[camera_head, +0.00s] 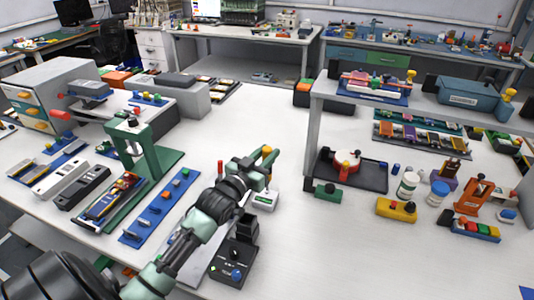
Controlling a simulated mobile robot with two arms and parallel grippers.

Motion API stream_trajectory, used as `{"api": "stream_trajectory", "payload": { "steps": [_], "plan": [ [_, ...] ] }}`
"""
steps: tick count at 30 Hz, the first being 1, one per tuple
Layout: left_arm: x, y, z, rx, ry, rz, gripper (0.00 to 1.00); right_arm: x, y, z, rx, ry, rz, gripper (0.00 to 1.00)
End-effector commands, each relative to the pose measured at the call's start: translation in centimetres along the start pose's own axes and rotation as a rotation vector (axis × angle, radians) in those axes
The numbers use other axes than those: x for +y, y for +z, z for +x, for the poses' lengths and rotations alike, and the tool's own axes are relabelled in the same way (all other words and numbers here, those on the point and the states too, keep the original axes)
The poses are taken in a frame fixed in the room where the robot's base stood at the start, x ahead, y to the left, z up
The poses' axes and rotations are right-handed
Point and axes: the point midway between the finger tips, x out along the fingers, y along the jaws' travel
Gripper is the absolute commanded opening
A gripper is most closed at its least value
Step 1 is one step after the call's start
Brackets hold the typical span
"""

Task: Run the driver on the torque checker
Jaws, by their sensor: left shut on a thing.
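My left gripper (264,174) reaches in from the lower left over the middle of the table and is shut on the driver (267,151). Only the driver's orange-yellow top shows above the fingers; its shaft and tip are hidden. A small white box with a green display, which looks like the torque checker (265,201), sits on the table just below the fingers in the picture. I cannot tell whether the driver touches it. My right gripper is not in view.
A black unit with a blue knob (235,262) stands near my left forearm. A green press stand (150,140) and blue tool strip (160,206) lie left. A shelf (330,104) with a black tray below stands right. The front right tabletop is clear.

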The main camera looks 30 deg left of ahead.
Motion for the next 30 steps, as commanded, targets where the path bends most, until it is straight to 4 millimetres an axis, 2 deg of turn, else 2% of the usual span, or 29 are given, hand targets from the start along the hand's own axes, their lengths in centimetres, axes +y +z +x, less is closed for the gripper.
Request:
{"api": "stream_trajectory", "payload": {
  "steps": [30],
  "plan": [
    [-0.02,-0.13,0.01,0.003,0.000,0.000,0.00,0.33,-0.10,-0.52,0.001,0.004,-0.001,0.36]
  ]
}}
